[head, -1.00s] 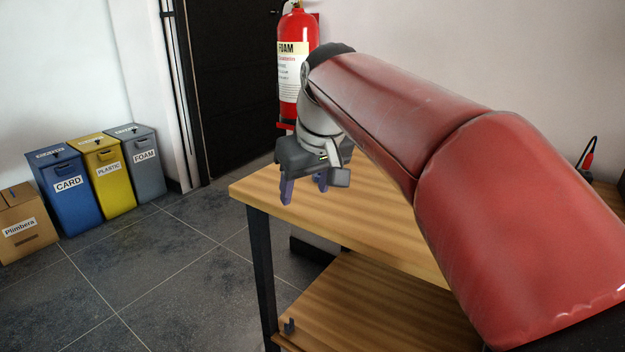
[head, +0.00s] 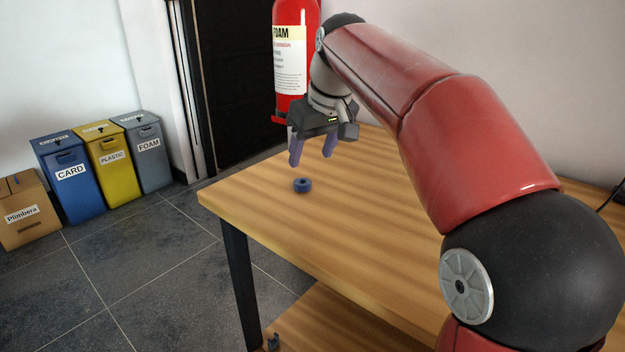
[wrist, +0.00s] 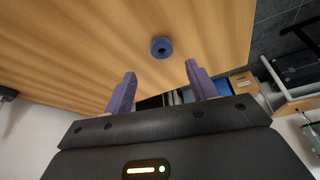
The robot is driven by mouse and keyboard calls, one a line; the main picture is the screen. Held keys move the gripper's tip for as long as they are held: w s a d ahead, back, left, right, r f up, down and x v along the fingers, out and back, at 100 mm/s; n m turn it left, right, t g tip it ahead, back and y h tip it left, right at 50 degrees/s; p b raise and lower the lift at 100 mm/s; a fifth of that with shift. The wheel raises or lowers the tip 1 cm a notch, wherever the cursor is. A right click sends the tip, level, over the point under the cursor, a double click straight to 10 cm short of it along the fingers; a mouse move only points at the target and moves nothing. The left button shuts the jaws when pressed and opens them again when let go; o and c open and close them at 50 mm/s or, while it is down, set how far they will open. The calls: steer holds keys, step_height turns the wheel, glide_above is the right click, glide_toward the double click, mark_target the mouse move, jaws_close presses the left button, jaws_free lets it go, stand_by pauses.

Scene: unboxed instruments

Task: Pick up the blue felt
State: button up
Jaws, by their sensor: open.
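The blue felt (head: 303,185) is a small round blue ring with a dark hole, lying flat on the wooden table (head: 330,230) near its left end. It also shows in the wrist view (wrist: 161,47), beyond the fingertips and roughly midway between them. My gripper (head: 311,161) is open and empty, with its two purple fingers pointing down, a little above and behind the felt. In the wrist view the fingers (wrist: 160,70) stand apart, with nothing between them. The felt is not touched.
A red fire extinguisher (head: 296,70) stands behind my gripper. Card (head: 75,185), plastic (head: 112,165) and foam (head: 148,150) bins and a cardboard box (head: 25,215) stand on the floor at left. The tabletop around the felt is clear. A lower shelf (head: 310,325) lies under the table.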

mark_target(305, 183)
steer(key=b+x, duration=0.1)
steer(key=x, duration=0.6)
steer(key=shift+s+a, duration=0.15)
steer(key=c, duration=1)
